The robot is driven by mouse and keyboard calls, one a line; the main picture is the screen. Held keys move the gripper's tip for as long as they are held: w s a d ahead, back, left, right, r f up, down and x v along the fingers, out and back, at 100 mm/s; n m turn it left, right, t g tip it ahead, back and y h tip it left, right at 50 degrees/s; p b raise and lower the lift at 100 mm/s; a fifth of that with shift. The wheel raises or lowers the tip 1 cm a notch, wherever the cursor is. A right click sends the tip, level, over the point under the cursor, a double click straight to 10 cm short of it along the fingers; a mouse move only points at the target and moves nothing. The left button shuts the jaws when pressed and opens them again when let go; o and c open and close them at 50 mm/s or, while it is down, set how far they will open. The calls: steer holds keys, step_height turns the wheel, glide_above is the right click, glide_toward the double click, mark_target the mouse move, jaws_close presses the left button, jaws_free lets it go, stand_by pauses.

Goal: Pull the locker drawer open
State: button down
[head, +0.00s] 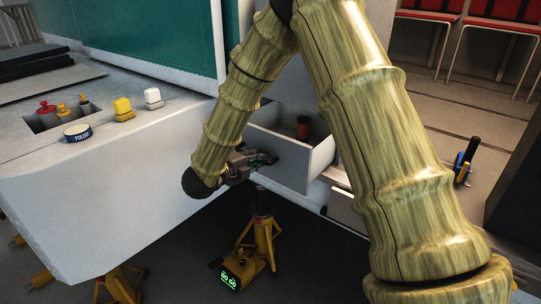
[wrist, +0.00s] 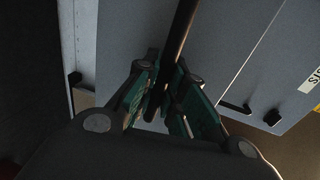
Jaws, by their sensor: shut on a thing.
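The locker drawer (head: 287,165) is grey and stands pulled out, with its inside showing from above in the head view. A brown cylinder (head: 303,128) stands inside it. My gripper (head: 262,159) is at the drawer's front face, left of its middle. In the wrist view my gripper (wrist: 168,103) is shut on the dark bar handle (wrist: 184,25), which runs between the two fingers. The grey drawer front (wrist: 225,50) lies behind the handle. My arm hides part of the locker in the head view.
A white counter (head: 100,180) on the left bears a polish tin (head: 77,132), a yellow block (head: 122,108) and a white block (head: 153,97). A yellow jack (head: 262,240) with a lit green display stands on the floor below the drawer. Red chairs (head: 500,15) are at the back right.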

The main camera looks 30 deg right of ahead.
steer(key=shift+f+b+v, duration=0.2)
steer(key=shift+b+v, duration=0.05)
steer(key=shift+v, duration=0.75)
steer(key=shift+f+b+v, duration=0.2)
steer(key=shift+v, duration=0.8)
steer(key=shift+a, duration=0.1)
steer(key=c, duration=1.5)
jaws_free()
steer(key=v, duration=1.2)
